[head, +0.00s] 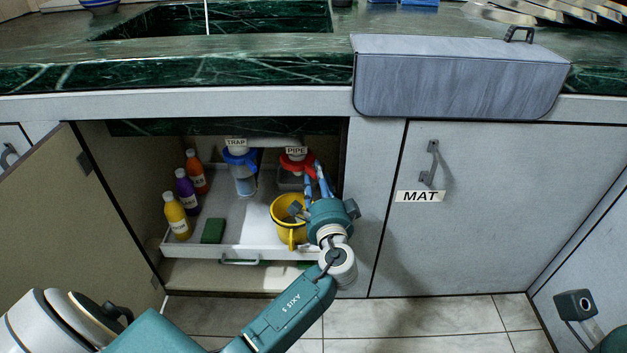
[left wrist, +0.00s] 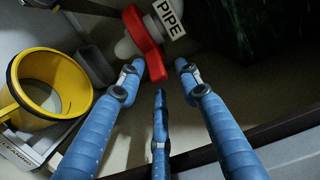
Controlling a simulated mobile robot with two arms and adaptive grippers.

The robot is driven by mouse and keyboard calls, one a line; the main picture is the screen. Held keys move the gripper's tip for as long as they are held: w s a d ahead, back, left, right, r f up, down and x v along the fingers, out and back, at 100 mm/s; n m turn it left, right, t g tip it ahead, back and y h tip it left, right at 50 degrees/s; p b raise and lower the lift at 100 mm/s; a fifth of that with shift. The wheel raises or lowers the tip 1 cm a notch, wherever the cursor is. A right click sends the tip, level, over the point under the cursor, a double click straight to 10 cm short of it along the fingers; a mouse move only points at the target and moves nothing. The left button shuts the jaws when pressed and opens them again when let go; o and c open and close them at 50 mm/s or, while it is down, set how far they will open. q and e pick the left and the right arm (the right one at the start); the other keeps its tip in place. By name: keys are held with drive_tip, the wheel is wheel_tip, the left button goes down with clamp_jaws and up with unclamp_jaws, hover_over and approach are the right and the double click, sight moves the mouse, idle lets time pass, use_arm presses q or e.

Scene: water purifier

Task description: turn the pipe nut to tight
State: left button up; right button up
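The red pipe nut (head: 297,164) sits under the label "PIPE" inside the open cabinet. In the left wrist view the red nut (left wrist: 146,44) shows large, on a white pipe fitting, with its lower lobe just ahead of my fingertips. My left gripper (head: 313,172) reaches up from below, just right of the nut. Its blue fingers (left wrist: 158,73) are spread around the lobe's lower end, and I see no clear grip on it. Whether a finger touches the nut cannot be told. My right gripper's fingers do not show.
A yellow bucket (head: 284,207) stands close left of my left gripper in the pull-out tray (head: 240,251). A blue-collared trap (head: 241,168), several bottles and a green sponge (head: 213,230) are further left. The closed door labelled "MAT" (head: 420,196) is at right.

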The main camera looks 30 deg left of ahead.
use_arm(q)
drive_tip(key=shift+r, duration=0.3)
drive_tip(key=v, duration=1.2)
drive_tip(key=shift+f, duration=0.25)
